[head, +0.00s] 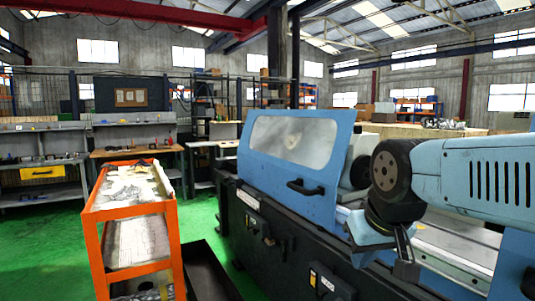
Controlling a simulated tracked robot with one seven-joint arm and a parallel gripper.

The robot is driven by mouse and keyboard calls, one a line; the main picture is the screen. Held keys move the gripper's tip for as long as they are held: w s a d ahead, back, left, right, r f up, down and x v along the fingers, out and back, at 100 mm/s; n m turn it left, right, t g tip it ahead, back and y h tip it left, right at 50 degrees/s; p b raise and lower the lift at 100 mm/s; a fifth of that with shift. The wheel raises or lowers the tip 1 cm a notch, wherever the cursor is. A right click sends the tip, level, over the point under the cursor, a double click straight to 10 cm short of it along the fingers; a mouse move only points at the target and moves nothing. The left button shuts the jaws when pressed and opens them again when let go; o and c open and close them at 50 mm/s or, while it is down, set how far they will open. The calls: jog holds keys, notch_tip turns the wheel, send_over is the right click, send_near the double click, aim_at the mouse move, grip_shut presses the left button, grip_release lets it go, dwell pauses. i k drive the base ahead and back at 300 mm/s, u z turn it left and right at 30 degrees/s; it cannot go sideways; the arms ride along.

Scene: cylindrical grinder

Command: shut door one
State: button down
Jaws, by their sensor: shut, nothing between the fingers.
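A blue sliding door (252,186) with a clear window and a black handle (305,187) stands on the left part of the grinder. To its right the machine is open, and its pale inner bed (455,262) shows. Another blue panel (515,240) with a dark handle (529,281) is cut off at the right edge. I cannot tell which of the two is door one. My gripper (388,260) hangs in front of the opening, right of the left door's handle and apart from it. It is shut and empty, and my arm hides part of the opening.
The grinder's dark base (285,245) runs along the front. An orange cart (87,215) with items on top stands at the left, with a dark open tray (208,275) on the floor beside it. Green floor (45,245) is clear further left. Workbenches stand behind.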

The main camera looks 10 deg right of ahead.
aim_at(309, 188)
jog(key=z, duration=0.2)
jog(key=k, duration=0.85)
jog(key=u, duration=0.1)
jog(key=i, duration=2.4)
jog(key=u, duration=0.7)
